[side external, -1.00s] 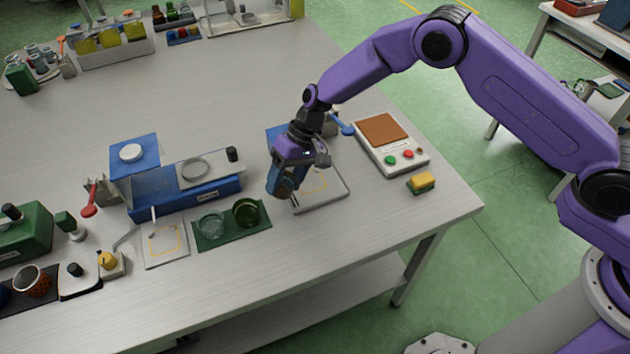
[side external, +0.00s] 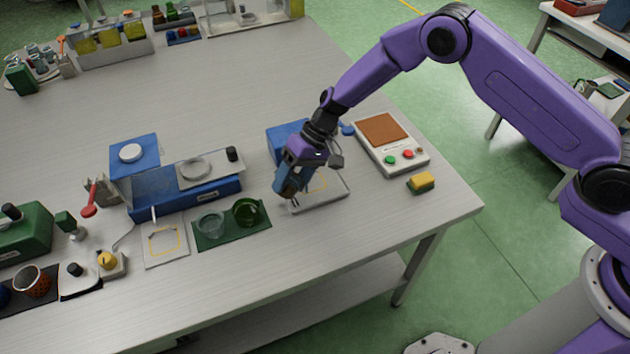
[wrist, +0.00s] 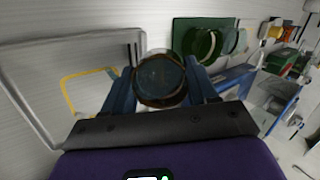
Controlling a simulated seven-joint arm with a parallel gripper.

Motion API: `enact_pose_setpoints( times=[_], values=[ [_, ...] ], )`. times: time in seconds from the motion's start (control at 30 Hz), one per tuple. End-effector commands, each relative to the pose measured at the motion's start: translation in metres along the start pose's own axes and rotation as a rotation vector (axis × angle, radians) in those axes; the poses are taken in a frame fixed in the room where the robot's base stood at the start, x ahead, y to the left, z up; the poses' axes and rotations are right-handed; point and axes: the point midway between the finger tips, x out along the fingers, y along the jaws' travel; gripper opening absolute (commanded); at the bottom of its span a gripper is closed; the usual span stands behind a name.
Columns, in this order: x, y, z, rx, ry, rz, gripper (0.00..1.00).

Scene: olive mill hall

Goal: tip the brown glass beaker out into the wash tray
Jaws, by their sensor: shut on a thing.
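The brown glass beaker (wrist: 160,80) is between the two blue fingers of my gripper (wrist: 162,92) in the wrist view, its round end facing the camera. Whether anything is in it is unclear. In the side view my gripper (side external: 284,188) is low over the left edge of the wash tray (side external: 330,205) and mostly hides the beaker. The tray is shallow and pale, with a yellow outline on its floor; it also shows at left in the wrist view (wrist: 80,38).
A green mat (side external: 232,232) with a clear beaker (side external: 210,224) and a green beaker (side external: 246,212) lies left of the tray. A blue-based scale (side external: 190,190) stands behind the mat. A red-brown-topped device (side external: 393,145) and a yellow sponge (side external: 421,182) are to the right.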

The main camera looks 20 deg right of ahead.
Motion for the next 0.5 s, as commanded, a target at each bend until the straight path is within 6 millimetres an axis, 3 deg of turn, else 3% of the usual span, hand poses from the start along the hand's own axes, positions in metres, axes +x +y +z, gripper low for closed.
enact_pose_setpoints(
  times=[0.5],
  values=[
    [-0.0005,0.0057,0.0015,-0.006,0.012,-0.055,0.2]
  ],
)
